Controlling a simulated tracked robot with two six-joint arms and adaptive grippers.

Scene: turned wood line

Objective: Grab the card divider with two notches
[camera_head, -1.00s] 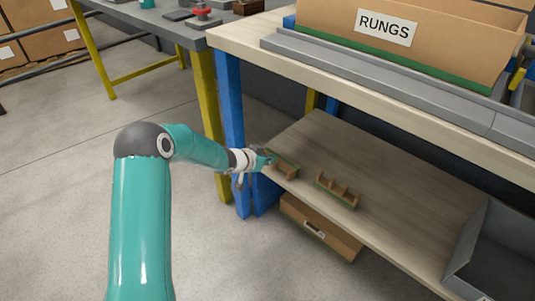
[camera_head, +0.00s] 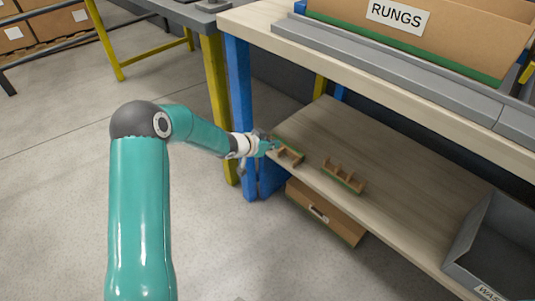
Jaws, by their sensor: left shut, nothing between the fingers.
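Two brown card dividers with green lower edges lie on the lower wooden shelf. The near-left divider (camera_head: 290,154) is by the shelf's left front corner, partly hidden by my gripper; its notches are too small to count surely. The other divider (camera_head: 343,177) lies to its right, with several upright teeth and notches between them. My left gripper (camera_head: 270,146) is shut and empty, at the left end of the near-left divider. I cannot tell whether it touches the divider. My right gripper is not in view.
The workbench's blue leg (camera_head: 237,115) stands just left of my left gripper. The tabletop (camera_head: 400,85) overhangs the shelf (camera_head: 385,155). A grey bin (camera_head: 480,245) is at the right end. A cardboard box (camera_head: 322,212) sits below the shelf edge.

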